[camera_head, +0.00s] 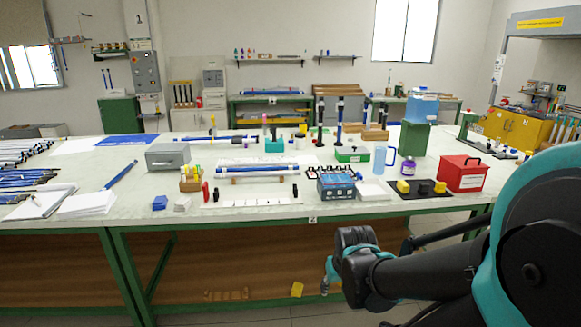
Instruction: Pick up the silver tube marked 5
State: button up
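I cannot pick out a silver tube marked 5; no such mark is readable at this size. Silver-grey and blue rods (22,152) lie in bundles at the table's left end. Blue and white tubes (258,170) lie across a rack in the middle of the table. My arm comes in from the lower right, and my gripper (329,278) is low in front of the table's front edge, apart from all the rods. It is small and partly hidden by my wrist, so its opening does not show.
The white-topped table (130,213) has a green frame. A grey box (168,157), a blue-black box (336,187), a red box (463,173), a clear jug (384,158) and upright dark tubes (339,122) stand on it. Notebooks (40,203) lie at the left front.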

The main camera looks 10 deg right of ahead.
aim_at(264, 163)
jog(key=i+j, duration=0.25)
jog(key=i, duration=0.15)
jog(key=i+j, duration=0.25)
jog(key=i, duration=0.2)
jog(key=i+j, duration=0.3)
jog(key=i, duration=0.1)
